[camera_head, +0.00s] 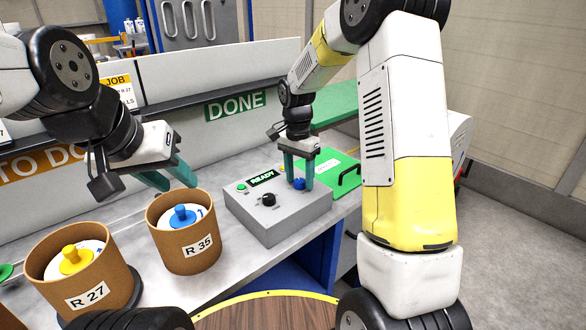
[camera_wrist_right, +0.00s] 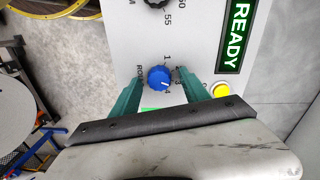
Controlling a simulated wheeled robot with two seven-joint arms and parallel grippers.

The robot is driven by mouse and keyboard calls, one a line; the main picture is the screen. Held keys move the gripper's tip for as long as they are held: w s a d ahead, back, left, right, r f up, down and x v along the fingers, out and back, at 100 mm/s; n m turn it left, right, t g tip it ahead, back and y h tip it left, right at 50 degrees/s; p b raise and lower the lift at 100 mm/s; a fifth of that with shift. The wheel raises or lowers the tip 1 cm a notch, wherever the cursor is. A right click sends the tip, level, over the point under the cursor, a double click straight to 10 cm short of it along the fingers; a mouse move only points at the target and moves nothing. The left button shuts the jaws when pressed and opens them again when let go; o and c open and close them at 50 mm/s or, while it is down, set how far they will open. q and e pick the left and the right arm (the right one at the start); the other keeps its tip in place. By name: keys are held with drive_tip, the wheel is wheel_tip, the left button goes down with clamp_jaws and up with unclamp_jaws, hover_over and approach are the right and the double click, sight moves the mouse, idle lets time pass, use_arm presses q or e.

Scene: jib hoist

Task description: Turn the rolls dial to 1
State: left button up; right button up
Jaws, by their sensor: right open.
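The blue rolls dial (camera_head: 299,184) sits on the top of the grey control box (camera_head: 285,222). In the right wrist view the dial (camera_wrist_right: 159,77) has the numbers 1, 3 and 4 around it, with part of the lettering hidden. A small pale mark shows on its lower right part, but I cannot tell exactly which number it points to. My right gripper (camera_head: 299,176) is open, with its teal fingers on either side of the dial; I cannot tell whether they touch it. My left gripper (camera_head: 168,178) is open and empty, above the R 35 tub.
A black dial (camera_head: 268,200), a green button (camera_head: 241,188) and a READY display (camera_head: 263,178) share the box. Brown tubs R 35 (camera_head: 188,252) and R 27 (camera_head: 88,290) stand to the left. A green panel with a black handle (camera_head: 350,177) lies behind right.

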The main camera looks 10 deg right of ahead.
clamp_jaws()
idle(0.4)
drive_tip(key=n, duration=0.4)
drive_tip(key=shift+n, duration=0.4)
drive_tip(key=n, duration=0.4)
drive_tip(key=shift+n, duration=0.3)
drive_tip(key=n, duration=0.4)
drive_tip(key=shift+t, duration=0.3)
drive_tip(key=shift+n, duration=2.2)
